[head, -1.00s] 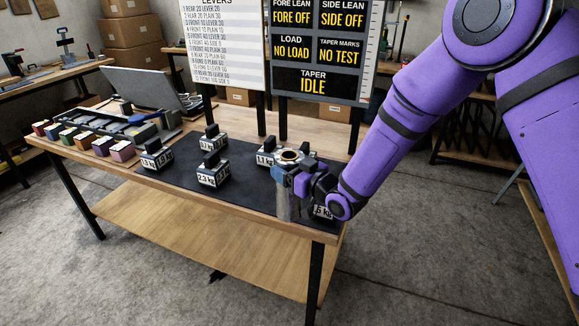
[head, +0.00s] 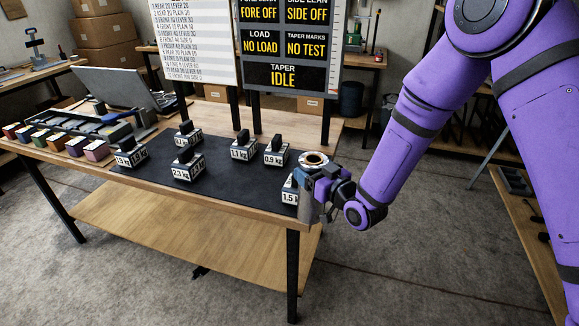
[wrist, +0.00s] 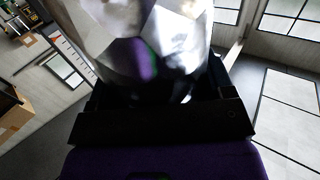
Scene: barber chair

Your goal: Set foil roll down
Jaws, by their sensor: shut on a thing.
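The foil roll (head: 309,199) is upright, a shiny grey cylinder with a brown core ring showing at its top. My gripper (head: 318,184) is shut on it near its upper part. In the head view the roll is at the right end of the workbench (head: 150,166), in front of the 1.5 kg weight, which it partly covers. Its lower end hangs beside or past the table's right edge; I cannot tell its exact distance from the edge. In the wrist view the foil roll (wrist: 150,45) fills the top middle, bright and reflective, between the dark jaws.
Several labelled weights stand on the black mat (head: 225,188), among them the 2.3 kg weight (head: 188,168) and the 0.9 kg weight (head: 276,152). Coloured blocks (head: 75,147) line the left end. A status board (head: 290,45) stands behind. Open floor lies right of the bench.

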